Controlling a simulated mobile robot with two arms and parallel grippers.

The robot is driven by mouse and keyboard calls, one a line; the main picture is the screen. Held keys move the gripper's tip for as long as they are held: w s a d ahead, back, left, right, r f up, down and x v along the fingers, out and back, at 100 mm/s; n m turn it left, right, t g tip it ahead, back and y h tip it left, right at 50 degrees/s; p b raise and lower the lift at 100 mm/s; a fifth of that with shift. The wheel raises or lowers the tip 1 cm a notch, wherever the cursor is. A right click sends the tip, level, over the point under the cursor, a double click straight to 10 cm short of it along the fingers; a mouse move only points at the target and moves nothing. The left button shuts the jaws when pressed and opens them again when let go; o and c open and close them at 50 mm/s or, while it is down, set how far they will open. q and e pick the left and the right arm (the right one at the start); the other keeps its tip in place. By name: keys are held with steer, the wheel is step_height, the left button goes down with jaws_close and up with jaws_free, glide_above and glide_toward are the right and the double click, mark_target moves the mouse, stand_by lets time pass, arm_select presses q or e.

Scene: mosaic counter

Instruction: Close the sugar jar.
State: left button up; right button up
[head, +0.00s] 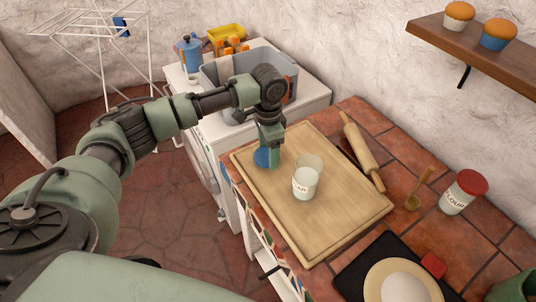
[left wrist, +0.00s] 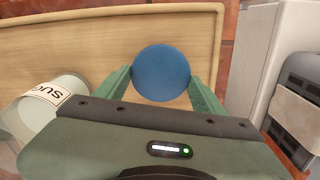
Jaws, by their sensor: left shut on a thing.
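The sugar jar (head: 306,180) is a clear glass jar with a paper label, standing upright and open on the wooden board (head: 345,215). It also shows at the left of the left wrist view (left wrist: 45,105), with part of its label readable. My left gripper (head: 268,150) is just left of the jar, low over the board. It is shut on a round blue lid (left wrist: 162,73), whose edge sits between the two green fingers. In the head view the lid (head: 262,158) is partly hidden by the gripper. I cannot tell whether the lid touches the board. My right gripper is not in view.
A rolling pin (head: 362,150) lies at the board's back right edge. A flour jar with a red lid (head: 463,192) and a wooden spoon (head: 417,190) stand further right. A black mat (head: 350,278) with a plate is in front. A grey basin (head: 222,72) is behind my left arm.

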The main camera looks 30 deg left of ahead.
arm_select(q)
step_height(320, 180, up, 18)
steer(key=b, duration=0.2)
steer(key=shift+r, duration=0.15)
